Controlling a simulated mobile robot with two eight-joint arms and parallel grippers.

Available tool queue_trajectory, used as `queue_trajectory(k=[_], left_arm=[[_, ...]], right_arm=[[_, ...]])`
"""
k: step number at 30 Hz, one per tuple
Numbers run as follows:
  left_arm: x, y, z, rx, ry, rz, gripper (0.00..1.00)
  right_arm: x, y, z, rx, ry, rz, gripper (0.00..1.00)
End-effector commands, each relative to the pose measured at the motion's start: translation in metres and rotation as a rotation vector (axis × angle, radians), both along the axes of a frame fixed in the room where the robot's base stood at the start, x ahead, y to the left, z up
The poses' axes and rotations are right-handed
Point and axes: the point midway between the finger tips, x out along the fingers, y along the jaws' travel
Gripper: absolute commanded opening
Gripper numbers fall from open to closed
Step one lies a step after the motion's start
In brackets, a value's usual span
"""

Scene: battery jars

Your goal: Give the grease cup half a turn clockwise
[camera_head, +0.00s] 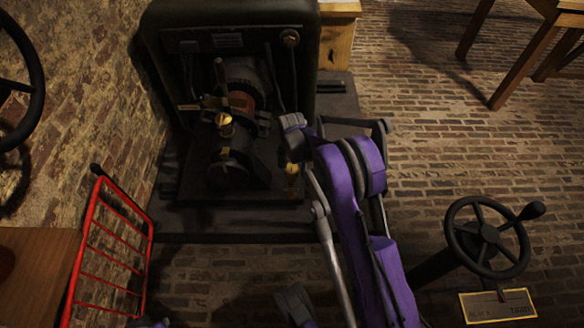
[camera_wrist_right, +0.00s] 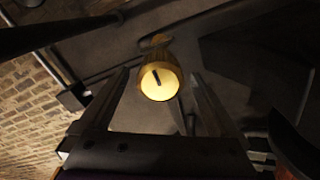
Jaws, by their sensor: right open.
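The brass grease cup (camera_wrist_right: 160,82) is in the right wrist view, its round yellow face toward the camera with a short dark mark on it. My right gripper (camera_wrist_right: 158,98) is open, with one finger on each side of the cup in that view; contact with the cup does not show. In the head view, my right gripper (camera_head: 293,138) is at the machine's right side. One brass piece (camera_head: 291,172) shows just below it and another brass cup (camera_head: 225,125) stands on the machine to its left. I cannot tell for certain which is the wrist-view cup. My left gripper is not clearly seen.
The dark machine (camera_head: 236,78) stands on a low dark base (camera_head: 200,222). A red metal frame (camera_head: 86,238) and a wooden top (camera_head: 32,280) are at left. A handwheel (camera_head: 487,238) and a yellow-edged tag (camera_head: 498,305) are at lower right.

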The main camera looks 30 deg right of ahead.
Motion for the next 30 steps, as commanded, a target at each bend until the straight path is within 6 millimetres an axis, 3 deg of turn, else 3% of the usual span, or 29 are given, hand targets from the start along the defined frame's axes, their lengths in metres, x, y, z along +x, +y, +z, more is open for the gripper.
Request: queue_trajectory(k=[18,30], left_arm=[[-0.004,0.000,0.026,0.000,-0.005,0.000,0.00],[-0.005,0.000,0.027,0.000,-0.005,0.000,0.00]], right_arm=[[0.000,0.000,0.100,0.000,0.000,0.000,0.97],[0.000,0.000,0.107,0.000,0.000,0.000,0.97]])
